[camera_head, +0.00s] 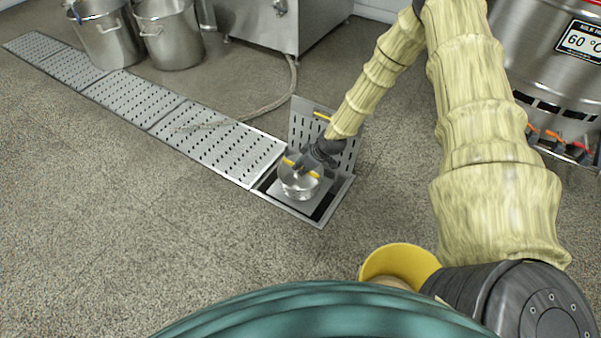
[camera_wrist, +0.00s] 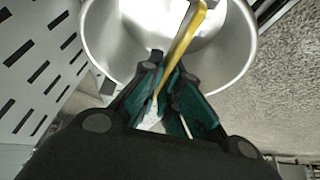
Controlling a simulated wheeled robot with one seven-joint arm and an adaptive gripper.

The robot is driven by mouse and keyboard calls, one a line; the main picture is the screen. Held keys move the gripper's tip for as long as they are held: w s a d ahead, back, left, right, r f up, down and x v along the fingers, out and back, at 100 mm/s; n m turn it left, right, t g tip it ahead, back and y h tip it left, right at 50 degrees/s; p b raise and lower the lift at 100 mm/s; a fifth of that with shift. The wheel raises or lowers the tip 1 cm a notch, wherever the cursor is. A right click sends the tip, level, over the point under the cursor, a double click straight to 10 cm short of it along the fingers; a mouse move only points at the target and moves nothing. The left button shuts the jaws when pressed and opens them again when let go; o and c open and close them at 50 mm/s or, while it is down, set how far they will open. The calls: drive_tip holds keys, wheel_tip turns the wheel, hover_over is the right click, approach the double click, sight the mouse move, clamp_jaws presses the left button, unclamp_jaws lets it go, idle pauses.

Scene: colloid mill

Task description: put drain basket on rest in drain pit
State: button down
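The drain basket (camera_head: 299,187) is a round, shiny metal bowl with a yellow handle (camera_head: 302,168) across its top. It is upright in or just over the open drain pit (camera_head: 325,211), above a pale square plate that may be the rest (camera_head: 287,192). I cannot tell whether it touches that plate. My gripper (camera_head: 306,165) is above the basket, its fingers closed about the yellow handle. In the wrist view, the handle (camera_wrist: 190,35) runs between the fingertips (camera_wrist: 168,68), and the basket's inner wall (camera_wrist: 115,45) shows behind. The basket's underside is hidden.
A raised slotted grate cover (camera_head: 301,115) stands upright behind the pit. Slotted grates (camera_head: 218,140) run to the upper left, with a hose (camera_head: 285,98) across them. Two steel pots (camera_head: 168,35) stand beyond. Floor to the left is clear.

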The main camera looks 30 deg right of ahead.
drive_tip(key=shift+f, duration=0.45)
drive_tip(key=shift+f, duration=0.1)
drive_tip(key=c, duration=1.6)
unclamp_jaws()
drive_tip(key=shift+c, duration=0.2)
